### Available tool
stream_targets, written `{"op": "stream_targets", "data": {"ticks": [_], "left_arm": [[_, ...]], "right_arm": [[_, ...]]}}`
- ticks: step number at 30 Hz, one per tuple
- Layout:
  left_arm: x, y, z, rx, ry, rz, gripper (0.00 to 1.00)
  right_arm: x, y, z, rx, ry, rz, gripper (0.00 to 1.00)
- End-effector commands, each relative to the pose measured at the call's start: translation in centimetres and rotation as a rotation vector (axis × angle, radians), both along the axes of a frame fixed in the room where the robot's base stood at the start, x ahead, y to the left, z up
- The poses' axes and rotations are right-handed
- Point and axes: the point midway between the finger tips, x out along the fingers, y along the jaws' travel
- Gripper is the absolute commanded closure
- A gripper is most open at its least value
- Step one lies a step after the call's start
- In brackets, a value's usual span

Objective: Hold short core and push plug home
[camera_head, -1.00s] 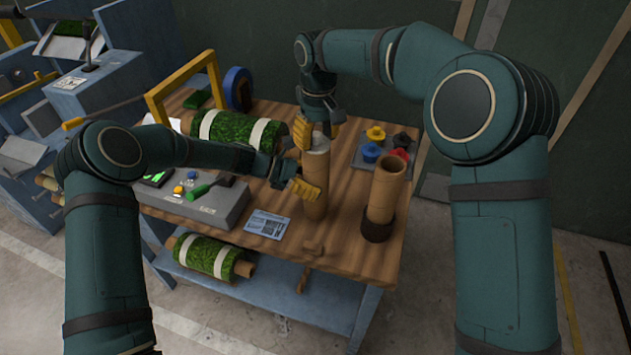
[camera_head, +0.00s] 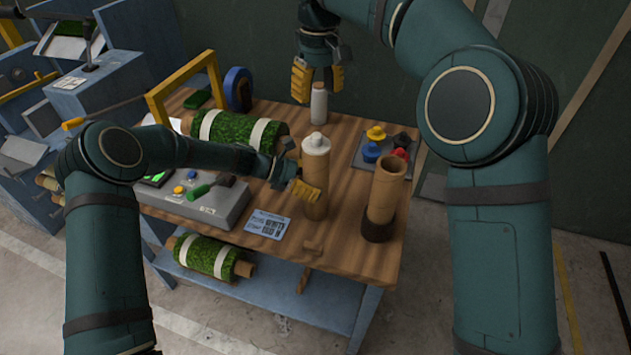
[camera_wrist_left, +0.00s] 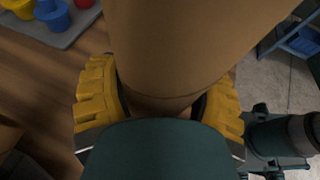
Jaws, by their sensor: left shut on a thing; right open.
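A brown cardboard core (camera_head: 315,178) stands upright near the front of the wooden bench. A white plug (camera_head: 316,142) sits in its top end with a small knob upward; how deep it sits I cannot tell. My left gripper (camera_head: 305,190) is shut around the core, and in the left wrist view its yellow fingers (camera_wrist_left: 160,105) lie on both sides of the core (camera_wrist_left: 190,45). My right gripper (camera_head: 317,82) is open and empty, behind and above the core. Its yellow fingers point down over a white bottle (camera_head: 318,104), apart from the plug.
A wider brown tube (camera_head: 386,190) stands in a dark base just right of the core. A grey tray (camera_head: 362,158) holds coloured plugs behind it. Turf rolls (camera_head: 236,130), a grey control box (camera_head: 205,208) and a printed card (camera_head: 268,225) lie to the left.

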Motion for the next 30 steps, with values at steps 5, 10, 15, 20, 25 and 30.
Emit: {"op": "stream_targets", "data": {"ticks": [5,10,15,20,25,30], "left_arm": [[0.0,0.0,0.1,-0.001,-0.001,0.000,0.76],[0.0,0.0,0.1,-0.001,-0.001,0.000,0.76],[0.0,0.0,0.1,-0.001,-0.001,0.000,0.00],[0.0,0.0,0.0,0.000,0.000,0.000,0.00],[0.0,0.4,0.2,0.000,-0.001,0.001,0.00],[0.1,2.7,1.1,0.001,-0.001,0.004,0.00]], "right_arm": [[0.0,0.0,0.8,-0.001,0.001,0.000,0.51],[0.0,0.0,0.8,-0.001,0.001,0.000,0.51],[0.0,0.0,0.8,-0.001,0.001,0.000,0.51],[0.0,0.0,0.8,-0.001,0.001,0.000,0.51],[0.0,0.0,0.8,0.000,0.000,0.000,0.51],[0.0,0.0,0.8,0.000,0.000,0.000,0.51]]}}
